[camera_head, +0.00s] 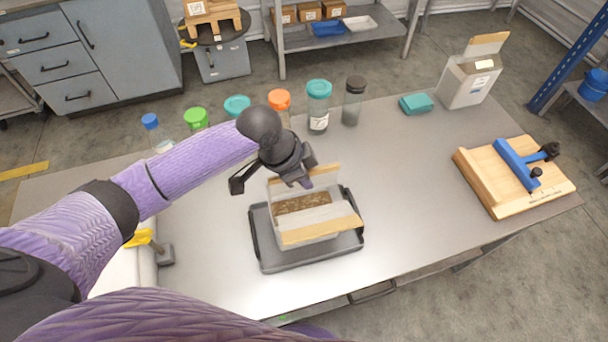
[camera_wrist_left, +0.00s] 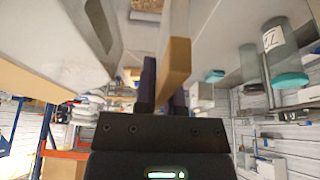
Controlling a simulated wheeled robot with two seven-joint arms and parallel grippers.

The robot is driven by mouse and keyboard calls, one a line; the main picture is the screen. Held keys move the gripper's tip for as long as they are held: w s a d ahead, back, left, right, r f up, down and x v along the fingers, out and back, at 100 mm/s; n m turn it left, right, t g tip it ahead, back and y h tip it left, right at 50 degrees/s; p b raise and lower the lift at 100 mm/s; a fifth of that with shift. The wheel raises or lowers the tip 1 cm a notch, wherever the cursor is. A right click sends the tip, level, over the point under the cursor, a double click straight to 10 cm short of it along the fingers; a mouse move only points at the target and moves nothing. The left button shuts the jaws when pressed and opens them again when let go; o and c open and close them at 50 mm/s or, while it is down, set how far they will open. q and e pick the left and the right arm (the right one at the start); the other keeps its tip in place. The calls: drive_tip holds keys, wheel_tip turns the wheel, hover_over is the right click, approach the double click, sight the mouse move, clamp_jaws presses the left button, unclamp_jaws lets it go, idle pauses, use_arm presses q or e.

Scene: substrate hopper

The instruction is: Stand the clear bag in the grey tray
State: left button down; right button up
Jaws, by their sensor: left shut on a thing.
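The clear bag (camera_head: 303,221) is box-shaped, with see-through sides, tan strips along its upper edges and brown substrate inside. It is upright within the outline of the grey tray (camera_head: 262,240). I cannot tell whether its base rests on the tray floor. My left gripper (camera_head: 301,178) is at the bag's far upper edge. In the left wrist view, its dark fingers (camera_wrist_left: 163,90) are shut on either side of the bag's tan-edged wall (camera_wrist_left: 176,62). The gripper hides part of that far edge in the head view. My right gripper is out of view.
Several lidded jars stand along the table's back, including a teal-lidded jar (camera_head: 318,108) and a dark-lidded jar (camera_head: 353,100). A white carton (camera_head: 465,85) and teal block (camera_head: 416,103) are at back right. A wooden board (camera_head: 500,190) with a blue tool lies right. Table right of the tray is clear.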

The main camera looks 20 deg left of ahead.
use_arm(q)
drive_tip(key=c, duration=0.7)
unclamp_jaws()
drive_tip(key=shift+f, duration=0.1)
drive_tip(key=p+v, duration=0.3)
drive_tip(key=v, duration=0.9)
